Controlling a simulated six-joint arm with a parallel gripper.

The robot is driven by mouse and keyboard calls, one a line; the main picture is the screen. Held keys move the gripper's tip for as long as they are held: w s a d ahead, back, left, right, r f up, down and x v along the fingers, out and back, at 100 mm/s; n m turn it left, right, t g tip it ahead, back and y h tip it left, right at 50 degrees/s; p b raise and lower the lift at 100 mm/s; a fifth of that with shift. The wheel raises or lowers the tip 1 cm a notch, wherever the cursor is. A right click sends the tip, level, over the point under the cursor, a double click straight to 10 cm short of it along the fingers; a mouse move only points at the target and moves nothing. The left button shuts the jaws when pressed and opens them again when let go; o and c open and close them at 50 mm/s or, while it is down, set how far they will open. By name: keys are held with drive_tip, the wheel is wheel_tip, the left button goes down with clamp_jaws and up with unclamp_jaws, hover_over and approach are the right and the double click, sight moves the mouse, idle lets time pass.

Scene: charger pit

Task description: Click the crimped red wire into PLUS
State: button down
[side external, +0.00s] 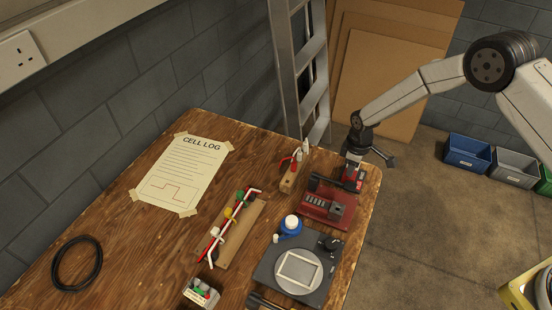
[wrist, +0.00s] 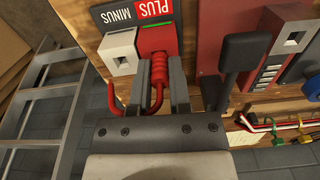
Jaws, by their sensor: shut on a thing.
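In the wrist view my gripper (wrist: 160,68) is shut on the red wire (wrist: 158,72), at a ridged red part between the two fingers. The wire's tail curls below the fingers to the left. The wire's front end is at the lower edge of the red PLUS terminal (wrist: 154,40); the contact itself is hidden, so I cannot tell how deep it sits. The red PLUS label (wrist: 153,12) is above it. The pale MINUS terminal (wrist: 120,50) stands to its left. In the side view my gripper (side external: 352,163) is at the table's far right corner, the wire there too small to make out.
A wooden block (side external: 291,182) with pliers is to the left. The table's right edge is close.

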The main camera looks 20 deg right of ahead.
drive_tip(key=shift+c, duration=2.4)
unclamp_jaws()
drive_tip(key=shift+r, duration=0.15)
drive_tip(key=shift+r, duration=3.35)
drive_tip(key=shift+r, duration=0.1)
